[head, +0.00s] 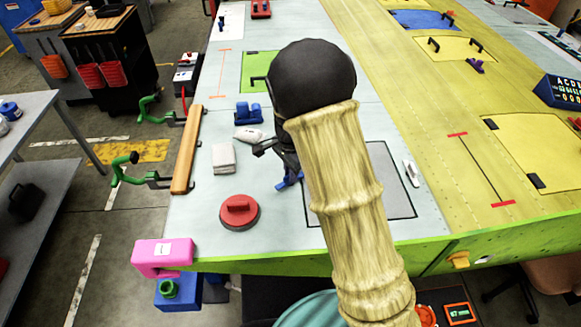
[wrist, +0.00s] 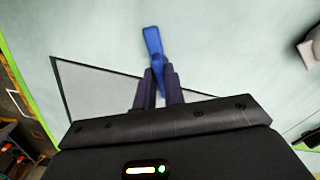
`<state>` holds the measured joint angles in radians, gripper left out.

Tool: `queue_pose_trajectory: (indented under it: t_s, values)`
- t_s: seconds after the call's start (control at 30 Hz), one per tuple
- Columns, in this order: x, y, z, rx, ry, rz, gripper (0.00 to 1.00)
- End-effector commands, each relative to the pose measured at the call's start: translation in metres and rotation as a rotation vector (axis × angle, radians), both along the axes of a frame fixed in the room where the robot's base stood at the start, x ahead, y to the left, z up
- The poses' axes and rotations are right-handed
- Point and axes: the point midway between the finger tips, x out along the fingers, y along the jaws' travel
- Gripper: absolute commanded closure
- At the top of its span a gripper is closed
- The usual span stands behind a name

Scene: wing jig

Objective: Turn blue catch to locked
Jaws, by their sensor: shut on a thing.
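The blue catch (wrist: 153,42) lies on the pale wing surface, beside the corner of a grey framed panel (wrist: 92,92). In the head view the blue catch (head: 288,181) shows just left of that panel, partly hidden by my gripper (head: 284,172). In the wrist view my gripper (wrist: 158,75) is shut on the near end of the catch. The catch's far end sticks out beyond the fingertips, pointing away and slightly left. My arm hides much of the panel in the head view. I cannot tell any lock marking.
A red round suction handle (head: 240,211), a white block (head: 223,158), a white rounded item (head: 248,134) and a blue clamp-like item (head: 248,113) stand to the left on the wing. A wooden bar (head: 187,150) runs along the left edge. A pink block (head: 162,252) sits at the front left corner.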

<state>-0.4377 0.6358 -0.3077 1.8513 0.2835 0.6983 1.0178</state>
Motion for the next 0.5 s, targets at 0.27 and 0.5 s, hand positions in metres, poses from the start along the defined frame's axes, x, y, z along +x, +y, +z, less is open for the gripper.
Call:
queue_pose_trajectory:
  t_s: [0.27, 0.5]
  values:
    - [-0.0003, 0.0006, 0.0043, 0.001, -0.002, -0.255, 1.0]
    - [-0.0007, 0.0006, 0.0034, 0.0, -0.002, -0.425, 1.0]
